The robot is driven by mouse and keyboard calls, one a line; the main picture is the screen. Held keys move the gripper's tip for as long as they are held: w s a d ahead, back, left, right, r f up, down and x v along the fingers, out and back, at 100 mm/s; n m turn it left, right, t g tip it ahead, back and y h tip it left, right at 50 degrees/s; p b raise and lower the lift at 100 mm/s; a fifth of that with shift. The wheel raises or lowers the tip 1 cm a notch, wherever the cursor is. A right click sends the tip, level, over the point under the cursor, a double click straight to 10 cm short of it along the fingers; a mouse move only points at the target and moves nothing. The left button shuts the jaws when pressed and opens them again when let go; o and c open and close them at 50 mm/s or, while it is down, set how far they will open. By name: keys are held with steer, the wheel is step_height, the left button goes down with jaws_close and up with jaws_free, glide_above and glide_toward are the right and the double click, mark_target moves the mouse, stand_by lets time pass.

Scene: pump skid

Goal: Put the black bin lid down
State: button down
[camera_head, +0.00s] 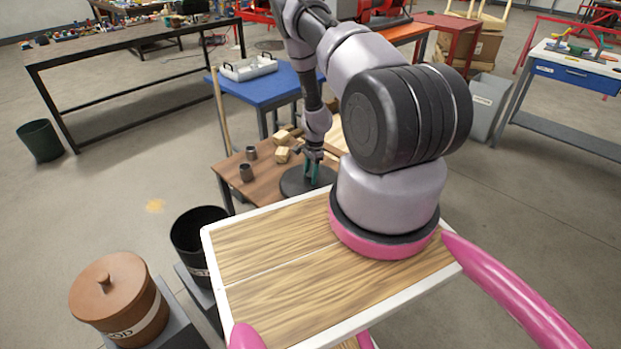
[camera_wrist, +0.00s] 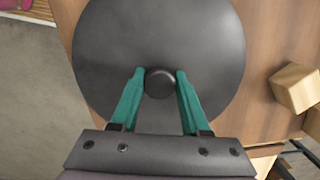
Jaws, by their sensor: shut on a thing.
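The black bin lid (camera_head: 297,183) is a dark round disc at the right part of a low brown table (camera_head: 232,172). In the wrist view the lid (camera_wrist: 205,45) fills the middle, with a small round knob (camera_wrist: 160,83) at its centre. My gripper (camera_head: 313,172) points down over the lid. In the wrist view its green fingers (camera_wrist: 160,84) stand on both sides of the knob, shut on it. The lid appears flat and level, low over the table. I cannot tell whether its underside touches the tabletop. My arm hides part of its right side.
An open black bin (camera_head: 199,240) and a lidded brown pot (camera_head: 122,297) stand at the lower left. A blue table (camera_head: 262,91) is behind.

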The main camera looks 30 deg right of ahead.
steer(key=shift+f, duration=0.6)
steer(key=shift+f, duration=0.1)
steer(key=shift+c, duration=1.9)
jaws_free()
steer(key=w+a+r+n+t+y, duration=0.1)
steer(key=w+a+r, duration=0.1)
steer(key=r, duration=1.4)
steer(key=w+a+r+n+t, duration=0.1)
steer(key=a+r, duration=0.1)
steer(key=r, duration=1.4)
steer(key=s+a+r+n+t, duration=0.1)
steer(key=s+a+r+n, duration=0.15)
steer(key=r, duration=0.65)
steer(key=s+a+r+n+t, duration=0.1)
steer(key=s+a+r, duration=0.2)
steer(key=r, duration=0.6)
steer(key=s+a+r+n+t, duration=0.1)
steer(key=s+a+r+n, duration=0.25)
steer(key=s+r, duration=0.75)
steer(key=s+a+r+n+t, duration=0.1)
steer(key=s+r, duration=0.2)
steer(key=s, duration=0.3)
steer(key=s+a+r+n+t, duration=0.1)
steer(key=s+r+n, duration=0.1)
steer(key=s, duration=0.5)
steer(key=shift+s+a+r, duration=0.25)
steer(key=shift+s+r, duration=0.05)
steer(key=shift+r, duration=0.35)
